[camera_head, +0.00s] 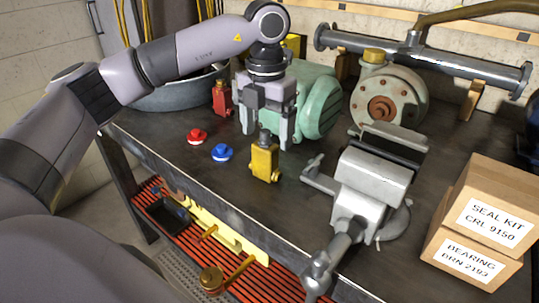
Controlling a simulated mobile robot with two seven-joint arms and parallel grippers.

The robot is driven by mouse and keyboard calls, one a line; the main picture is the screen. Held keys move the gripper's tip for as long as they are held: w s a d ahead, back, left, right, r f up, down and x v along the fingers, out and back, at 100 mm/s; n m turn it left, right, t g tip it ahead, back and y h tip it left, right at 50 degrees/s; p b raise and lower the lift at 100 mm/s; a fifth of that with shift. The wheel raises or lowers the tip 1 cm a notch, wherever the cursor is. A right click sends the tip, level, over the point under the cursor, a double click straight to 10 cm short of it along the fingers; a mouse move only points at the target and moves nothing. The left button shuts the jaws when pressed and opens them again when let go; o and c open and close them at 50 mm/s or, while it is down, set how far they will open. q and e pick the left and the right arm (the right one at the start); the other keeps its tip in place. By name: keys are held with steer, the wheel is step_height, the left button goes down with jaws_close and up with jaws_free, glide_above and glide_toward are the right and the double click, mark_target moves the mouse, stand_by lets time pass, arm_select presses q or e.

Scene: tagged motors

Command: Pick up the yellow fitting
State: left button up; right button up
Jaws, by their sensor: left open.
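The yellow fitting (264,163) stands upright on the dark bench top, a block-like body with a grey stem on top. My left gripper (266,138) points down just behind and above it in the picture, its two fingers apart. The grey stem shows in the gap between the fingers, but no finger is seen closed on the fitting. I cannot tell how far apart in depth they are. My right gripper is not in view.
A blue knob (221,152) and a red knob (196,136) lie left of the fitting; a red fitting (221,100) stands farther back. A green motor (318,100) is behind the gripper. A grey vise (370,180) and cardboard boxes (485,215) are right.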

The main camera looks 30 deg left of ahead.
mark_target(265, 155)
arm_select(q)
steer(key=f, duration=0.5)
steer(key=shift+a+f, duration=0.2)
steer(key=shift+c, duration=0.3)
steer(key=c, duration=1)
steer(key=shift+r, duration=0.1)
steer(key=shift+c, duration=0.5)
